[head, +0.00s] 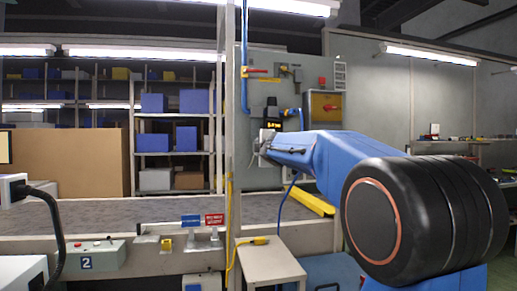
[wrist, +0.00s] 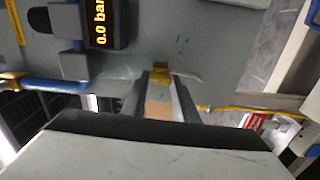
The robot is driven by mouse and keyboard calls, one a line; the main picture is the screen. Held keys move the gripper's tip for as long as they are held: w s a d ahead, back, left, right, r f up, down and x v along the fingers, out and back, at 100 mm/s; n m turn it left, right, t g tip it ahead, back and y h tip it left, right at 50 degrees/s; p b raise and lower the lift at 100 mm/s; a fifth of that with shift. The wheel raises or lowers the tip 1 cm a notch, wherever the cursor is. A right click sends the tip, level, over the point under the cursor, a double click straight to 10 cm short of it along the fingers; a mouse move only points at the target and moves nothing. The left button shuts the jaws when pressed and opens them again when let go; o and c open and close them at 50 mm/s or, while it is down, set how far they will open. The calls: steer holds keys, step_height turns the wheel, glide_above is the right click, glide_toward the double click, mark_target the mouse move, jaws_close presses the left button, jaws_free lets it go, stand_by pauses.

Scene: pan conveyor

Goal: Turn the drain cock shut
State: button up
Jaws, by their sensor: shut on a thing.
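In the wrist view, my gripper (wrist: 163,90) is against the grey panel, its two dark fingers closed around a small brass-coloured part that I take to be the drain cock (wrist: 160,72). A thin pale lever-like strip sticks out to its right. A tan strip shows between the fingers; I cannot tell whether it belongs to the cock. In the head view my gripper (head: 266,141) is at the panel's lower left part, and the cock is hidden behind it. The cock's turn angle cannot be read clearly.
A black pressure display (wrist: 104,22) reading 0.0 bar is close to the gripper. A blue pipe (wrist: 55,85) runs along the panel. A red-handled valve (head: 257,71) and a yellow box with a red knob (head: 326,105) are higher up. A post (head: 229,130) stands left.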

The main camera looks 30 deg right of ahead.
steer(key=shift+n, duration=0.4)
steer(key=o, duration=1.1)
steer(key=shift+c, duration=0.2)
steer(key=shift+s, duration=0.1)
